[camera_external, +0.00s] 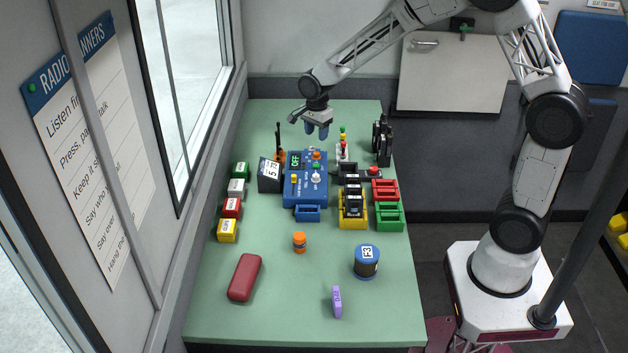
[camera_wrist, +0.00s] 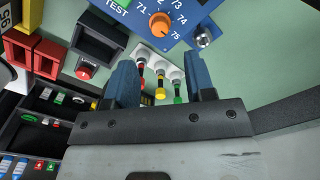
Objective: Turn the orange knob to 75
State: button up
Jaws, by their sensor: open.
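The orange knob (camera_external: 316,155) is at the far right of the top face of a blue box (camera_external: 305,190). In the wrist view the orange knob (camera_wrist: 160,24) is at the top, ringed by white numbers including 71, 73, 74 and 75. I cannot tell for sure which number it points at. My gripper (camera_external: 317,132) is over the far end of the blue box, pointing down. In the wrist view my gripper (camera_wrist: 162,78) has its two blue fingers apart with nothing held. The knob lies beyond the fingertips, apart from them.
A white strip with red, yellow and green levers (camera_wrist: 160,82) shows between the fingers. A red button (camera_wrist: 85,70) on a black box is to the left. A silver toggle (camera_wrist: 204,38) sits beside the knob. Coloured trays (camera_external: 388,214) stand right of the blue box.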

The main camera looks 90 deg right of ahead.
aim_at(316, 153)
dwell(0.5)
jog(key=n, duration=0.4)
jog(key=shift+w+d+f+n+g+y, duration=0.1)
jog(key=shift+w+d+n+g+y, duration=0.2)
jog(key=shift+w+d+g+y, duration=0.1)
jog(key=n, duration=0.4)
jog(key=w+d+n+g+y, duration=0.1)
jog(key=n, duration=0.3)
jog(key=w+d+n+g+y, duration=0.1)
jog(key=n, duration=0.3)
jog(key=shift+a, duration=0.1)
jog(key=shift+s+f, duration=0.1)
jog(key=shift+f, duration=0.05)
jog(key=shift+x, duration=3.8)
jog(key=shift+s+a, duration=0.15)
